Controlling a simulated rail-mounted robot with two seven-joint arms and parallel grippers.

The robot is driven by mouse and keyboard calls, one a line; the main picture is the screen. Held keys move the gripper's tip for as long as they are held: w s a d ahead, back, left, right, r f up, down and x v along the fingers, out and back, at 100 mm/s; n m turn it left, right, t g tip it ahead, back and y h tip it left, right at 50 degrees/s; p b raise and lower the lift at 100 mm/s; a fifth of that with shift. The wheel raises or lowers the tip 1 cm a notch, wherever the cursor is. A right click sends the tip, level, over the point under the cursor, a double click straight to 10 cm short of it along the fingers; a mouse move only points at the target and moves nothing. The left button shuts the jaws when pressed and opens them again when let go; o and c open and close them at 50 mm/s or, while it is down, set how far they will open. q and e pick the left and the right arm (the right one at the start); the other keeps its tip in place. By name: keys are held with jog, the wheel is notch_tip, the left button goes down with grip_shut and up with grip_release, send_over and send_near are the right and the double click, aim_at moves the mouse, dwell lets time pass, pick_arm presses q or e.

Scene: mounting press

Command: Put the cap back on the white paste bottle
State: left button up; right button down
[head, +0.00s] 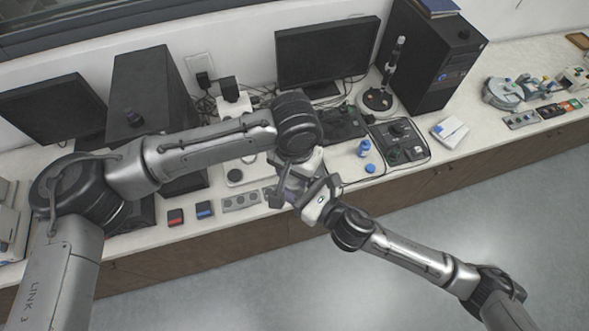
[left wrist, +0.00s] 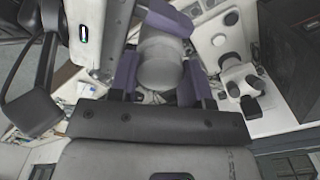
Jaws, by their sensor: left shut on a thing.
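My left gripper (head: 287,184) is in front of the bench edge in the head view. In the left wrist view its purple fingers (left wrist: 162,82) are shut on a pale, rounded cylindrical thing (left wrist: 160,68), which looks like the white paste bottle. Its mouth is not clear to see. My right gripper (head: 304,193) is close against the left one, coming in from the lower right. Its white body and purple fingers also show at the top of the left wrist view, beside the held thing. Whether it is open or shut, and any cap in it, is hidden.
On the bench stand a small blue-topped bottle (head: 364,148) and a small blue piece (head: 370,168). A monitor (head: 326,52), a black tower (head: 429,58) and a microscope-like stand (head: 380,97) are behind. Small coloured boxes lie near the front edge. Open floor lies in front.

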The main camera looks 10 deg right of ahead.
pick_arm(q)
jog(key=shift+c, duration=0.6)
jog(key=shift+m, duration=0.9)
jog(key=o, duration=1.1)
notch_tip(320, 180, up, 12)
jog(key=shift+f, duration=0.1)
